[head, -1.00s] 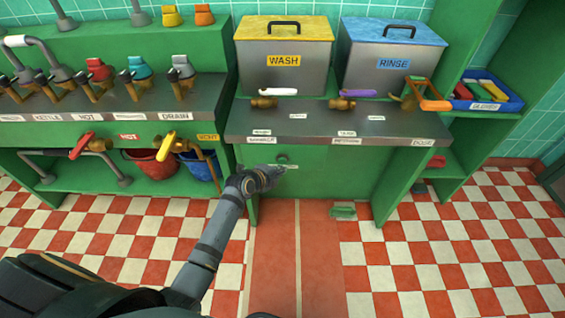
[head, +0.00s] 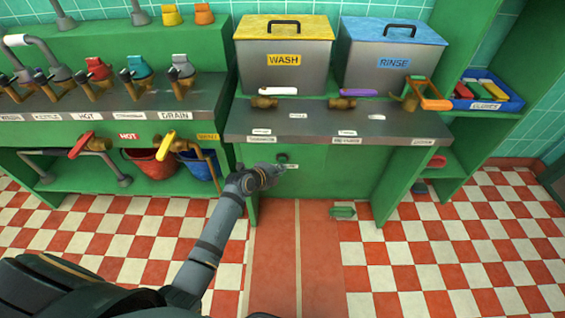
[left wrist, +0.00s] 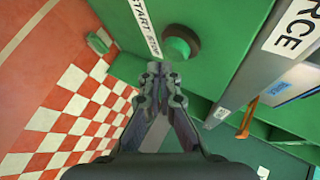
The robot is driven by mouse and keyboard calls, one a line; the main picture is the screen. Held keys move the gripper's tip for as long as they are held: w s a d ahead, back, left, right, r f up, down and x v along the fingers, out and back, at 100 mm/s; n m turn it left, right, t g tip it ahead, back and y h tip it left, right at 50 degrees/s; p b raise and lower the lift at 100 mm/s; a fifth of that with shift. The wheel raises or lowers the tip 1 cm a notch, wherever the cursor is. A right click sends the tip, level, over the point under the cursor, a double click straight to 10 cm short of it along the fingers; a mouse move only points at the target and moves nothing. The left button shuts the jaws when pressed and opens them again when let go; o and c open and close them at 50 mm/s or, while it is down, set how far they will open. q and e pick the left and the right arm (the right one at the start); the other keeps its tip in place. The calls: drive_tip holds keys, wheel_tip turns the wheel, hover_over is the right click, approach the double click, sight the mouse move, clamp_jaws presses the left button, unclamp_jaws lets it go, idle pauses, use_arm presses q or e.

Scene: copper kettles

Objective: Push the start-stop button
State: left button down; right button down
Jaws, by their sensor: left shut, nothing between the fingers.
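The start-stop button is a round green knob (left wrist: 182,45) on the green panel below the counter, beside a white "START STOP" label (left wrist: 144,25). In the head view the button (head: 282,157) is small and dark, with its label just to the right and below. My left gripper (head: 272,171) is just below and left of it in the head view. In the left wrist view its fingers (left wrist: 160,78) are shut and empty, pointing at the panel just below the button. I see a small gap in the picture; contact cannot be told. My right gripper is not in view.
The grey counter (head: 300,127) juts out above the panel, with WASH (head: 285,75) and RINSE (head: 388,70) tanks behind it. A green object (head: 343,212) lies on the floor. Taps (head: 172,146) and buckets (head: 150,168) are at left. The checkered floor in front is otherwise clear.

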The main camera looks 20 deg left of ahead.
use_arm(q)
drive_tip(key=shift+w, duration=0.15)
drive_tip(key=shift+w+a+b, duration=0.2)
drive_tip(key=shift+w+b, duration=0.1)
drive_tip(key=shift+w, duration=0.2)
idle(0.6)
drive_tip(key=shift+s, duration=0.1)
drive_tip(key=shift+s+d+p, duration=0.25)
drive_tip(key=shift+s+p, duration=0.2)
drive_tip(key=shift+s, duration=0.4)
drive_tip(key=s+d+p, duration=0.1)
drive_tip(key=s+p, duration=0.1)
drive_tip(key=s, duration=0.3)
drive_tip(key=shift+s+d, duration=0.35)
drive_tip(key=shift+s, duration=0.05)
